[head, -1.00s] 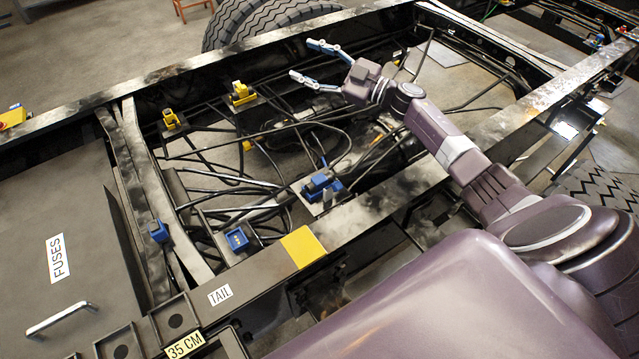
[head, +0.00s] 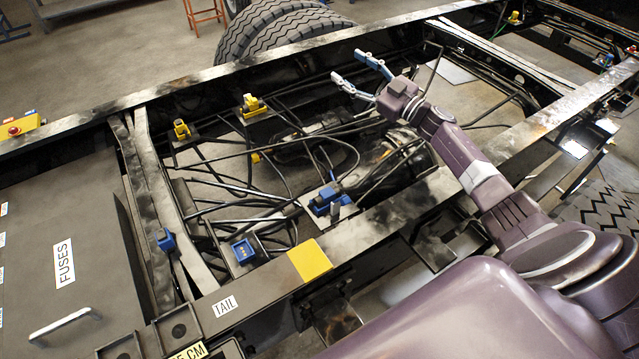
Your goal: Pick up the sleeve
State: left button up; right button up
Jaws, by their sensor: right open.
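My right gripper (head: 348,65) is open and empty. It reaches over the far part of the chassis bay, near the far frame rail, with its blue-grey fingers pointing up and left. I cannot pick out the sleeve with certainty among the dark cables and hoses. Yellow connectors (head: 253,105) and (head: 182,130) sit left of the gripper, apart from it. A blue connector (head: 327,201) sits on a plate below it, near the close rail. A small yellow piece (head: 256,157) shows among the cables. My left gripper is out of view.
Black frame rails (head: 110,110) bound the bay. A blue socket (head: 243,251) and a yellow patch (head: 310,260) lie near the close rail. The fuses panel (head: 50,220) is at left, tyres (head: 275,35) behind.

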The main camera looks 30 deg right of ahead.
aim_at(327, 194)
jog(key=k+j, duration=0.25)
jog(key=k, duration=0.2)
jog(key=k+j, duration=0.3)
jog(key=k, duration=0.2)
jog(key=k+j, duration=0.25)
jog(key=k, duration=0.2)
